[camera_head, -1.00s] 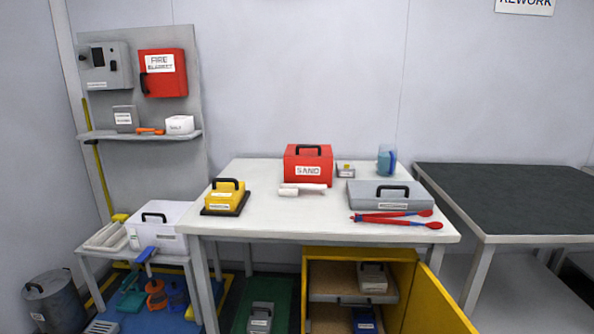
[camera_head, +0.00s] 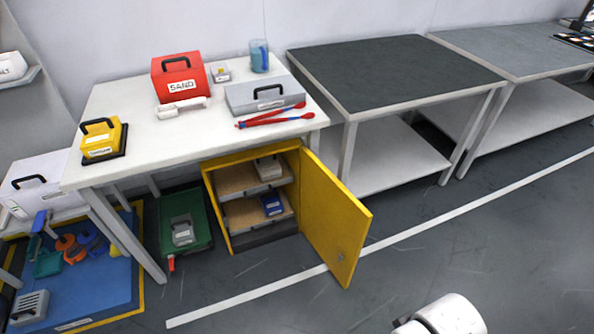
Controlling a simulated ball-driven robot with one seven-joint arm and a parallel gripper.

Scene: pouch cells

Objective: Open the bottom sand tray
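A yellow cabinet (camera_head: 225,218) stands under the white table with its door (camera_head: 335,215) swung wide open to the right. Inside are two sand-coloured trays with pale front edges, one above the other. The upper tray (camera_head: 233,182) bears a pale grey box with a handle. The bottom tray (camera_head: 240,213) bears a small blue box (camera_head: 272,204). Both trays appear to sit within the cabinet. A white rounded part, likely of my arm, shows at the lower right edge. My gripper's fingers are not in view.
A green tray (camera_head: 170,238) with a grey handled box lies on the floor left of the cabinet. A blue mat (camera_head: 95,290) with several tools is farther left. Floor in front is clear around a white line (camera_head: 235,304). A dark-topped table (camera_head: 400,72) stands right.

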